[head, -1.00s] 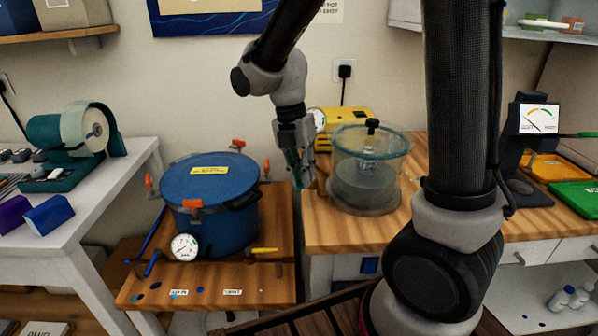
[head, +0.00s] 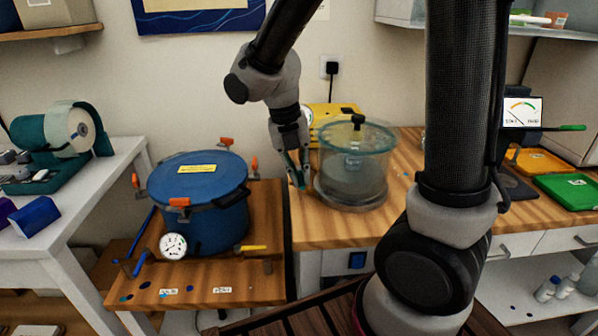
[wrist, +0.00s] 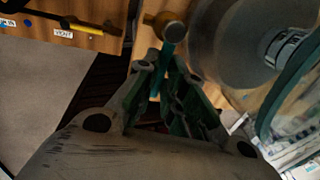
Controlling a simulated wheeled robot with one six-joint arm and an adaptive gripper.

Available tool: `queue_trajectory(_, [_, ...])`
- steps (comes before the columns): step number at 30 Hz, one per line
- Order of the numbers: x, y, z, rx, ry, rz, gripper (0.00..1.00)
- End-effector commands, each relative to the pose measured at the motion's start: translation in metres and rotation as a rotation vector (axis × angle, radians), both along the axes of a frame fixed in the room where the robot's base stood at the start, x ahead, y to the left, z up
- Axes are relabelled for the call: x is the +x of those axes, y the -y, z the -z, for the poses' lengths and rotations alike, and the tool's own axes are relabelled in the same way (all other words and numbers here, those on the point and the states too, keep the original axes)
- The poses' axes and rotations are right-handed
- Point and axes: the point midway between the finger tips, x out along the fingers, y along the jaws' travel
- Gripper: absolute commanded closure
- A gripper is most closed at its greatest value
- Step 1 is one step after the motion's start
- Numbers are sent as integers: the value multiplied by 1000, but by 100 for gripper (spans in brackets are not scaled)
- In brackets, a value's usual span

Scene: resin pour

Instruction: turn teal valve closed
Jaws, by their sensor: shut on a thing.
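The teal valve handle (wrist: 175,35) shows in the wrist view as a short teal bar with a rounded end, next to a brass fitting (wrist: 155,19). My gripper (wrist: 163,82) has its green fingers closed around the lower part of this bar. The fingers hide the rest of it. In the head view my gripper (head: 299,182) points down at the left side of the clear vacuum chamber (head: 352,185), at the bench's left edge. The valve is too small and covered there to read its angle.
A blue pressure pot (head: 215,222) with orange clamps and a gauge (head: 173,246) stands on a lower wooden stand to the left. A yellow pump (head: 340,112) stands behind the chamber. Green and orange trays lie at the right.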

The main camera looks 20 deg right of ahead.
Motion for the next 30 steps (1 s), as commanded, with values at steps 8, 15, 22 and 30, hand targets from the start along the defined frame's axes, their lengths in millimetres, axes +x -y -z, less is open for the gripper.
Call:
queue_trajectory(8, [1,0,0,-1,1,-5,100])
queue_trajectory(15, [0,0,0,-1,1,-4,67])
queue_trajectory(22, [0,0,0,0,0,-3,67])
queue_trajectory(30, [3,-7,-32,2,5,-3,67])
